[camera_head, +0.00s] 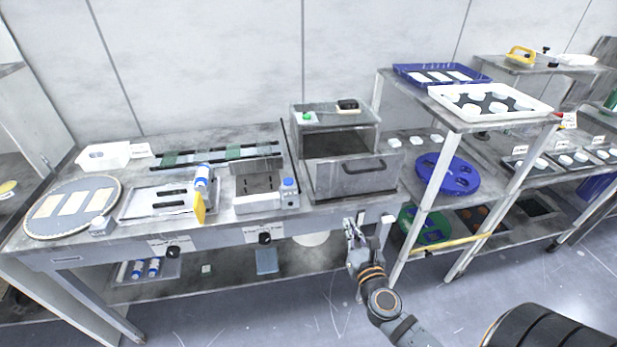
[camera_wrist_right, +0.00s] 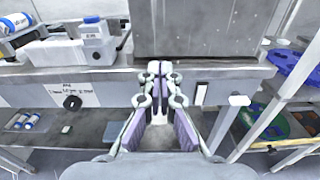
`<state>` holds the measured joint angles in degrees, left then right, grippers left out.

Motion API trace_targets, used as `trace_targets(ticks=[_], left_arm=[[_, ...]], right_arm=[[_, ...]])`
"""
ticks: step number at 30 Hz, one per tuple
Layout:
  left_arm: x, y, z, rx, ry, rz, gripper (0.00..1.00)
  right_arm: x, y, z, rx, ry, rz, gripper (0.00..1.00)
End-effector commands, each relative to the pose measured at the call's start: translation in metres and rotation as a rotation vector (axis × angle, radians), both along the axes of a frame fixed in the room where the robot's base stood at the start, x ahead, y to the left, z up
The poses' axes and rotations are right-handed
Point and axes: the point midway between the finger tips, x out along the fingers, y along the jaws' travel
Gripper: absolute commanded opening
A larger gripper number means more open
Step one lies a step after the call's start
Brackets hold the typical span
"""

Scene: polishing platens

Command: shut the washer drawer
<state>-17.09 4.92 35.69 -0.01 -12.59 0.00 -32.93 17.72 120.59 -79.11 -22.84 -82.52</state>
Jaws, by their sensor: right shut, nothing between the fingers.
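The washer (camera_head: 336,119) is a grey metal box on the bench, with a dark opening in its front. Its drawer (camera_head: 357,177), a grey panel with a dark bar handle, stands out from the box towards me, open. In the right wrist view a plain grey front, seemingly the drawer's (camera_wrist_right: 198,28), fills the top middle. My right gripper (camera_head: 352,222) is below the drawer, in front of the bench edge. It is shut and empty, its fingertips together (camera_wrist_right: 159,68) just under the grey front; I cannot tell whether they touch it. My left gripper is not in view.
Left of the washer stands a small grey unit (camera_head: 258,200) with a blue-capped bottle (camera_head: 289,191). A shelf rack (camera_head: 424,205) with a blue disc (camera_head: 446,173) stands close on the right. The floor in front of the bench is clear.

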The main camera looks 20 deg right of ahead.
Motion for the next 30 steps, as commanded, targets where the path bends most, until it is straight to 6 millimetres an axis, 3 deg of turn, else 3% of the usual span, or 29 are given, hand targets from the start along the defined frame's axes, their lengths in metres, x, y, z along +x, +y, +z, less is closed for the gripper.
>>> trace_targets(ticks=[3,10,24,30], left_arm=[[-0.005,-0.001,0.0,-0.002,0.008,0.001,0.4],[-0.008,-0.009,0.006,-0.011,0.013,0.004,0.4],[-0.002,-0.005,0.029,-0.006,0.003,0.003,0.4],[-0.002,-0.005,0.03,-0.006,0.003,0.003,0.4]], right_arm=[[0.0,0.003,0.015,-0.055,-0.019,0.008,0.0],[0.014,0.0,0.018,-0.053,-0.021,0.006,0.0],[0.108,-0.023,0.016,-0.05,-0.02,0.005,0.0],[0.131,-0.028,0.014,-0.049,-0.019,0.006,0.0]])
